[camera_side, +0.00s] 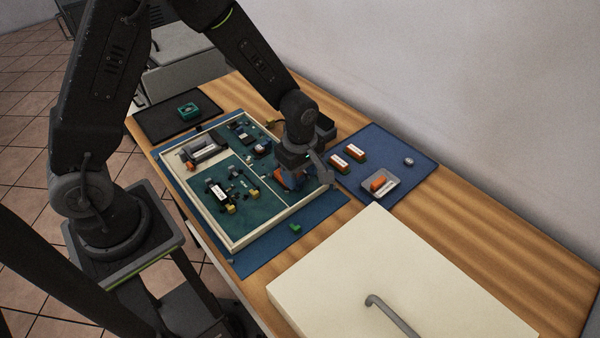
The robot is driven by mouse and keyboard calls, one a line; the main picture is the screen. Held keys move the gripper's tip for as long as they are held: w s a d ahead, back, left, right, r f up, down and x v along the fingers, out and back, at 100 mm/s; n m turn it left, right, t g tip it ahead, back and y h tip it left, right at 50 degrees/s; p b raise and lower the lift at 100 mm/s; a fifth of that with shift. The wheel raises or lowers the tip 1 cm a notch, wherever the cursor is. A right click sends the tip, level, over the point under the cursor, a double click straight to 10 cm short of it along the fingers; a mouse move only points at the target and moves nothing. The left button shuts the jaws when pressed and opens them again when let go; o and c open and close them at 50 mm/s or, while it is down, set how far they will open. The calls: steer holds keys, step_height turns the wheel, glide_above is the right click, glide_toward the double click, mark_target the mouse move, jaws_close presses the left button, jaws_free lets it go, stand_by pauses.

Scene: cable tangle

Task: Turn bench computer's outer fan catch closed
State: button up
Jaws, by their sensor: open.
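The bench computer is an open, cream-framed case (236,243) with green boards, lying on a blue mat (322,213). My gripper (306,182) points down over the right part of the case, near its right edge. It is open, though its fingers are small and dark here. The outer fan catch cannot be made out; my gripper and wrist cover much of that corner.
A blue mat (418,167) at right holds red-and-white pieces (355,152) and a small tray (367,194) with an orange piece. A black mat (160,122) with a teal part (187,110) lies at back left. A large cream panel with a grey handle (395,318) fills the front.

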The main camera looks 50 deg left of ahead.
steer(key=shift+f, duration=0.25)
steer(key=c, duration=0.9)
